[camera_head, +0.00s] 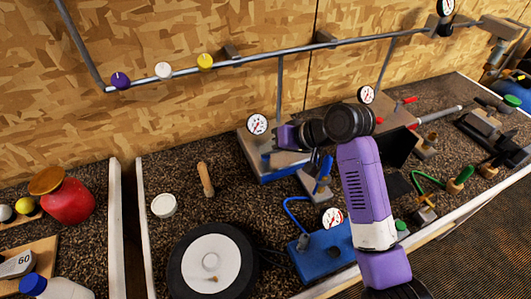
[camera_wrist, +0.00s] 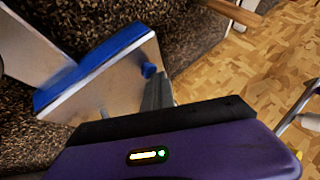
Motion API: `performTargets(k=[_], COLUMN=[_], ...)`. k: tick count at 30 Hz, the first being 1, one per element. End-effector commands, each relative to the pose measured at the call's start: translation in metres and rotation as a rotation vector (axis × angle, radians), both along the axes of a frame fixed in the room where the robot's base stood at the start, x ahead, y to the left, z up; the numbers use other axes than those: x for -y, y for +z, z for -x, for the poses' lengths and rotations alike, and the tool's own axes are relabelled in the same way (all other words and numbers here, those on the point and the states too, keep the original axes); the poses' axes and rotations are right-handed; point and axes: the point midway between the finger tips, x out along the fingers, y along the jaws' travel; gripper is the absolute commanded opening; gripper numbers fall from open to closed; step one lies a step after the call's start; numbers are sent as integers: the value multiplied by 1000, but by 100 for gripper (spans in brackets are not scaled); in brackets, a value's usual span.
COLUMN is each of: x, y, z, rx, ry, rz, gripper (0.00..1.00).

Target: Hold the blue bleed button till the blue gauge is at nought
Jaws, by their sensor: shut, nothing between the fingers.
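A grey metal box with blue edging (camera_head: 266,176) stands on the bench and fills the left of the wrist view (camera_wrist: 112,85). A small blue button (camera_wrist: 148,71) sticks out of its grey face. A white round gauge (camera_head: 257,124) stands at the box's back edge; its dial is too small to read. My gripper (camera_wrist: 158,88) is shut and empty, its dark fingertips close by the button. I cannot tell whether they touch it. In the head view my arm hides the fingertips and the button.
A blue block (camera_head: 322,262) with another gauge (camera_head: 333,217) and a blue hose stands in front. A black wheel (camera_head: 212,265) lies at the front left. A metal rail (camera_head: 260,53) runs along the wall.

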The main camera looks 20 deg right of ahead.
Motion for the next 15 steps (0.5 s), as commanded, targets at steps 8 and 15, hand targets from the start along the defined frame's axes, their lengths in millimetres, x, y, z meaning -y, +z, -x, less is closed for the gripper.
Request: performTargets(k=[8,15], x=[0,0], y=[14,13], z=[0,0], rx=[0,0], ry=[0,0], rz=[0,0], gripper=[0,0])
